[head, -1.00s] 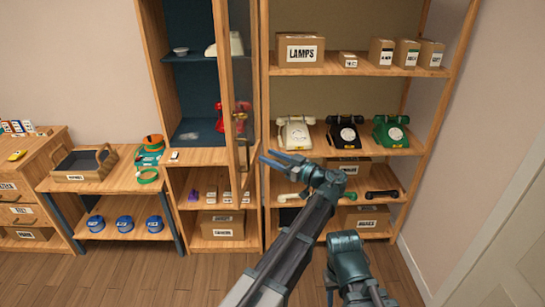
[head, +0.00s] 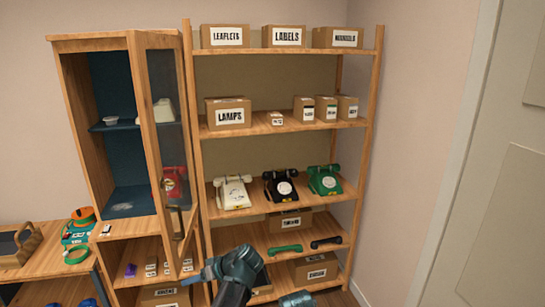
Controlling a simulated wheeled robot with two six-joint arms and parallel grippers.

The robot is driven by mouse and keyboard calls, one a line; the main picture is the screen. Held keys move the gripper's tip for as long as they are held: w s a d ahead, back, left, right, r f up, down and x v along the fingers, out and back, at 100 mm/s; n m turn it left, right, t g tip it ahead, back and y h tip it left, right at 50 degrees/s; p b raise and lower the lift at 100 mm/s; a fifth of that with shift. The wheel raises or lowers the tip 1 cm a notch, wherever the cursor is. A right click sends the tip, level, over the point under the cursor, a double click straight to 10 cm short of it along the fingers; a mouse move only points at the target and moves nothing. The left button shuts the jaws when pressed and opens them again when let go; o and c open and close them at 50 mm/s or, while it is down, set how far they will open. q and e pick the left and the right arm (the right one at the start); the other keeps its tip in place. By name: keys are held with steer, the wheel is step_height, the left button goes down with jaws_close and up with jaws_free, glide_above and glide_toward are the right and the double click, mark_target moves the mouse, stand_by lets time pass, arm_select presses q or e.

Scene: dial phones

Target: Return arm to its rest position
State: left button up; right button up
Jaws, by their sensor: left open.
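My left gripper (head: 196,276) is at the bottom of the head view, its fingers apart, pointing left. It appears empty, and its fingertips overlap the lower cabinet shelf in the picture. My left arm rises from the bottom edge. A teal part of my right arm shows at the bottom edge, and its gripper is out of view. On the open rack stand a white phone (head: 233,193), a black phone (head: 281,187) and a green phone (head: 324,181). A green handset (head: 285,250) and a black handset (head: 326,242) lie on the shelf below.
The cabinet's glass door (head: 160,130) stands open, with a red phone (head: 173,183) seen through it. Labelled boxes, such as the lamps box (head: 230,118), fill the upper shelves. A low table (head: 40,262) with a tray is at left. A door (head: 480,200) is at right.

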arm_select(q)
steer(key=s+d+f+m+g+h, duration=0.1)
steer(key=s+d+f+m+h, duration=0.35)
steer(key=s, duration=0.25)
steer(key=s+d+f+m+g+h, duration=0.1)
steer(key=s+d+f+m+h, duration=0.3)
steer(key=s+h, duration=0.25)
steer(key=s+d+m+y, duration=0.1)
steer(key=s+d, duration=0.1)
steer(key=d, duration=0.3)
steer(key=s+d+m+g+y, duration=0.1)
steer(key=s+d+m, duration=0.1)
steer(key=d, duration=0.3)
steer(key=shift+s+d, duration=0.3)
steer(key=shift+s, duration=0.5)
